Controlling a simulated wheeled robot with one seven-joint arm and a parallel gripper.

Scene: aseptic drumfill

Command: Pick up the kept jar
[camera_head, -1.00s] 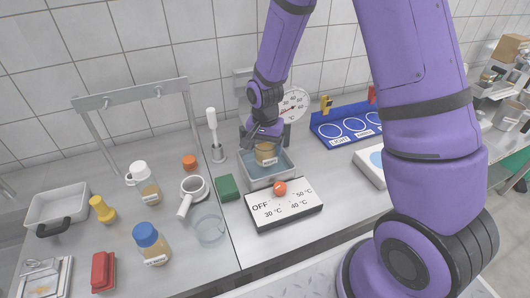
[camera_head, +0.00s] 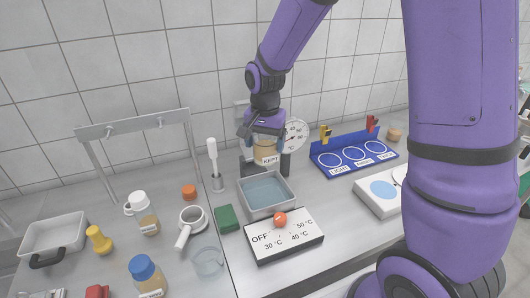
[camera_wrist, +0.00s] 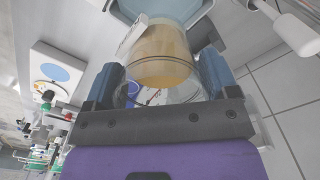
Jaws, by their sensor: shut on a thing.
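The kept jar (camera_head: 266,151) has tan contents and a white label reading KEPT. My gripper (camera_head: 265,136) is shut on it and holds it upright above the water bath (camera_head: 267,194). In the wrist view the jar (camera_wrist: 160,58) sits between the two fingers of my gripper (camera_wrist: 166,78), its label on the left side. The bath is a grey open tray of bluish water, and the jar is clear of it. The jar's top is partly hidden by the fingers in the head view.
A dial thermometer (camera_head: 296,134) stands just behind the jar on the right. A heater panel (camera_head: 284,236) with an orange knob sits in front of the bath. A blue rack (camera_head: 333,168) with labelled circles is to the right. A blue-lidded jar (camera_head: 146,276) stands front left.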

